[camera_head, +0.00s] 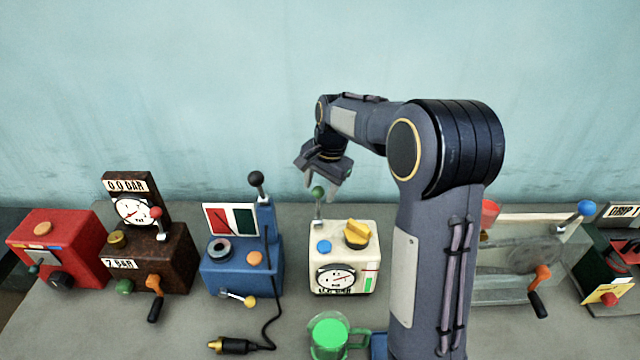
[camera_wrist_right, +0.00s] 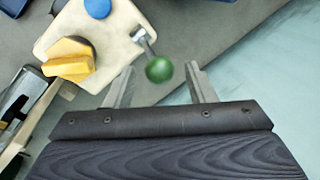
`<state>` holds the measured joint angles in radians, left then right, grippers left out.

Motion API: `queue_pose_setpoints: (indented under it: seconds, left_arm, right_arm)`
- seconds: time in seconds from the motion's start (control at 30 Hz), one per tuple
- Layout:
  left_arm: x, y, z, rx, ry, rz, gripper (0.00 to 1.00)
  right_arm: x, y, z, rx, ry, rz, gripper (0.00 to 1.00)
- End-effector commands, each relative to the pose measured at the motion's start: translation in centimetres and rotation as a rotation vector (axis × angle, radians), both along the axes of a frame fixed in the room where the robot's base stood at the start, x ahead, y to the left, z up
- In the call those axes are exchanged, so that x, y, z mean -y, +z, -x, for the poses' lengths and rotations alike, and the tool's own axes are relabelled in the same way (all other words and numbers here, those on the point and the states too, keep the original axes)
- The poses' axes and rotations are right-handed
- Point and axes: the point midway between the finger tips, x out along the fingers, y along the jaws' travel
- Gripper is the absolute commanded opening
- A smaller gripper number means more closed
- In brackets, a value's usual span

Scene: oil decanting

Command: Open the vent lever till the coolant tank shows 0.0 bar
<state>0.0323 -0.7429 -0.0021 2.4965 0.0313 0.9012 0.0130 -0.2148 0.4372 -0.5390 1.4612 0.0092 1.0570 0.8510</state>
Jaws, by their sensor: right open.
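The cream tank (camera_head: 328,255) stands mid-table with a round dial (camera_head: 338,278) on its front and a label below it that I cannot read surely. A lever with a green ball (camera_head: 318,191) rises from its back left corner. My right gripper (camera_head: 332,188) is open just above and around the level of this ball. In the right wrist view the green ball (camera_wrist_right: 159,69) lies between the fingertips of the open gripper (camera_wrist_right: 163,80), and I see no finger touching it. My left gripper is not in view.
The tank top (camera_wrist_right: 105,35) also carries a yellow knob (camera_head: 357,234) and a blue button (camera_head: 324,246). A blue box (camera_head: 240,262) with a tall black-knobbed lever (camera_head: 256,179) stands left. A glass of green liquid (camera_head: 328,335) stands in front. My right arm hides the table's right middle.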

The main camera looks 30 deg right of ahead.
Motion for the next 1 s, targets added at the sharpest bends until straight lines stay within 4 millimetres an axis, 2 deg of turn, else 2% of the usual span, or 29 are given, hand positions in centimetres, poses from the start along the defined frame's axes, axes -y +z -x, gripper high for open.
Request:
queue_pose_setpoints:
  seconds: [0.27,0.67,0.87,1.0]
  left_arm:
    - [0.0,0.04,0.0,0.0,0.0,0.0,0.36]
    - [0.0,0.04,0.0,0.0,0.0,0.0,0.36]
    - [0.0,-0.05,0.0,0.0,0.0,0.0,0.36]
    - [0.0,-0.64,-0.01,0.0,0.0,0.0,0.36]
  right_arm:
    - [-0.05,-0.31,-0.03,0.0,0.001,-0.001,0.5]
    - [-0.04,-0.26,-0.04,0.001,0.001,0.0,0.0]
    - [0.06,-0.28,-0.02,0.003,0.001,0.001,0.0]
    - [0.89,-0.36,0.17,0.022,0.0,0.012,0.0]
